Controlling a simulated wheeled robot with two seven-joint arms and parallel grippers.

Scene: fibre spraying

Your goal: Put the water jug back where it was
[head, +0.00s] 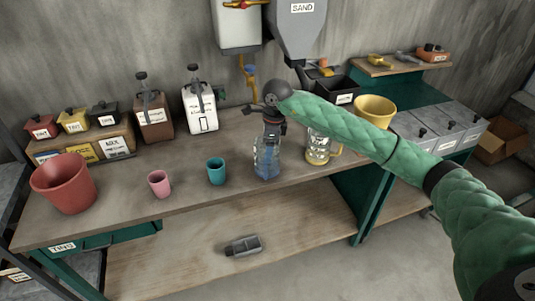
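A clear jug with blue liquid (266,162) appears to stand upright on the workbench (200,195), near its middle. My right gripper (271,128) points down at the jug's top and covers its upper part. Whether its fingers are closed on the jug is too small to tell. A second clear jug (319,150) with a handle and yellowish contents stands just to the right, partly behind my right arm. My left gripper is not in view.
A teal cup (216,171), a pink cup (159,184) and a red bucket (64,184) stand to the left. A yellow bucket (375,110) is behind my arm. White (199,109) and brown (153,115) canisters stand at the back. The front middle of the bench is clear.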

